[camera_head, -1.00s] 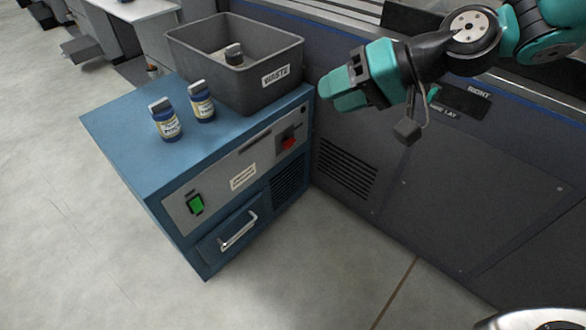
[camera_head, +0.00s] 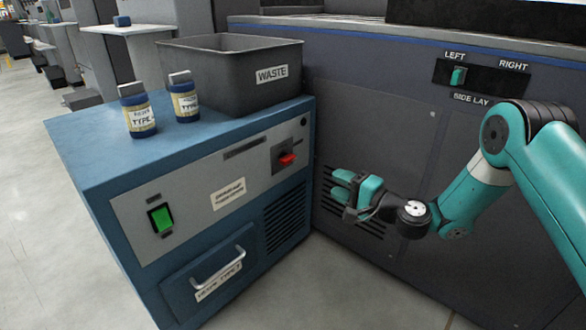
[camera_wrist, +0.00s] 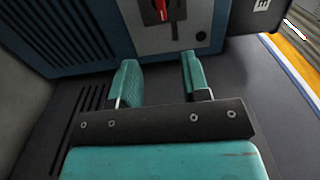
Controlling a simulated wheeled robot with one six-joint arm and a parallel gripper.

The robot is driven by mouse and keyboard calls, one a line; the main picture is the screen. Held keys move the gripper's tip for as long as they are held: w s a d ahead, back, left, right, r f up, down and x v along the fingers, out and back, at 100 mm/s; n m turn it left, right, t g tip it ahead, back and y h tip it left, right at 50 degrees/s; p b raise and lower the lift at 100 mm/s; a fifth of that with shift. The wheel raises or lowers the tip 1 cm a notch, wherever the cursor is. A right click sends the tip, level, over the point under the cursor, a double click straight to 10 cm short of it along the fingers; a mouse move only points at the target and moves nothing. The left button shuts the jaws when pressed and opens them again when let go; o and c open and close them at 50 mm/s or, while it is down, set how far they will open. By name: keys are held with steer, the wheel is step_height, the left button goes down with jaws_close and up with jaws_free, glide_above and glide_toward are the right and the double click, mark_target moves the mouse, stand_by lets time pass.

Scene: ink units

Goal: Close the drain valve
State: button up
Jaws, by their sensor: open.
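A red handle (camera_head: 287,159) sits on a dark square plate at the right of the blue cabinet's grey front panel; it appears to be the drain valve. In the head view it lies about horizontal. My gripper (camera_head: 340,187) is to the right of the handle and a little lower, apart from it, with its fingers pointing left. In the wrist view the red handle (camera_wrist: 161,8) shows at the top edge, partly cut off. It is beyond and between my teal fingers (camera_wrist: 158,80), which are open with nothing between them.
The blue cabinet (camera_head: 110,165) carries a grey WASTE bin (camera_head: 215,88) and two labelled bottles (camera_head: 138,112) (camera_head: 184,98). Its front has a lit green switch (camera_head: 161,219) and a drawer with a handle (camera_head: 218,268). A dark machine wall (camera_head: 400,110) stands close behind my gripper.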

mark_target(291, 161)
steer(key=b+x, duration=0.5)
steer(key=x, duration=1)
steer(key=shift+w+a, duration=0.2)
steer(key=shift+a, duration=0.05)
steer(key=shift+c, duration=0.2)
steer(key=shift+d, duration=0.1)
jaws_close()
